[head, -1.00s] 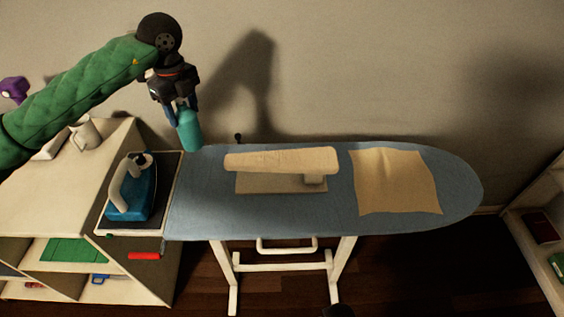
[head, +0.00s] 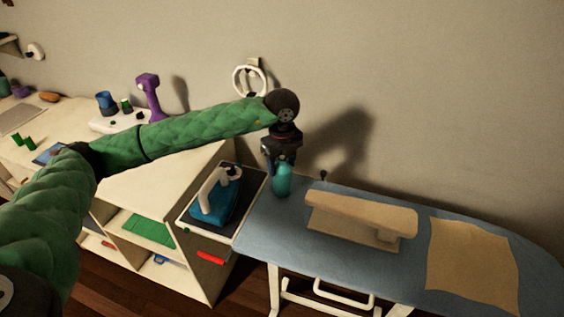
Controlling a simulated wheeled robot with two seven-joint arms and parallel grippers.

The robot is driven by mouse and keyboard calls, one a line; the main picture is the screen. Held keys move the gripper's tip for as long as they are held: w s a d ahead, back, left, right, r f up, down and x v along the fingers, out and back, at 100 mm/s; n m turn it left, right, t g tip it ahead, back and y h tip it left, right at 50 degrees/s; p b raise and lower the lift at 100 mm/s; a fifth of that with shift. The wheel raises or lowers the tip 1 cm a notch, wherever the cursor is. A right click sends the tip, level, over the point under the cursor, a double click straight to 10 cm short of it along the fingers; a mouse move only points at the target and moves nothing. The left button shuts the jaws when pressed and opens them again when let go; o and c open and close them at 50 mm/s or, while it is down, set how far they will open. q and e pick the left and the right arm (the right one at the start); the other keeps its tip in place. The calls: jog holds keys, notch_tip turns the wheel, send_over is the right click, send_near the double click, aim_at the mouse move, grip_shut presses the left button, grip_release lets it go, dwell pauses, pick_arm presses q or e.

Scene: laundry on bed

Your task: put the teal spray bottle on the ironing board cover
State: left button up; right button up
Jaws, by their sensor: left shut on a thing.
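The teal spray bottle (head: 283,183) is held upright in my left gripper (head: 281,163), whose fingers are shut around its upper part. The bottle is at the far left end of the blue ironing board cover (head: 268,228), beside the iron. I cannot tell whether its base touches the cover or hangs just above it. The bottle's top is hidden by the gripper. My right gripper is not in view.
A blue iron (head: 216,198) stands on a tray left of the board. A sleeve board (head: 360,214) and a beige cloth (head: 474,264) lie on the cover. A purple device (head: 149,98) stands on the shelf top at left. The wall is close behind.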

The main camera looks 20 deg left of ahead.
pick_arm(q)
jog(key=shift+f, duration=0.55)
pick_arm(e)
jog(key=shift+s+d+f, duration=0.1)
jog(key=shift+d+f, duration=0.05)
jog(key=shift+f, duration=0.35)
pick_arm(q)
jog(key=shift+f, duration=0.15)
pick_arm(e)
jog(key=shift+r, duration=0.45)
pick_arm(q)
jog(key=o, duration=1.4)
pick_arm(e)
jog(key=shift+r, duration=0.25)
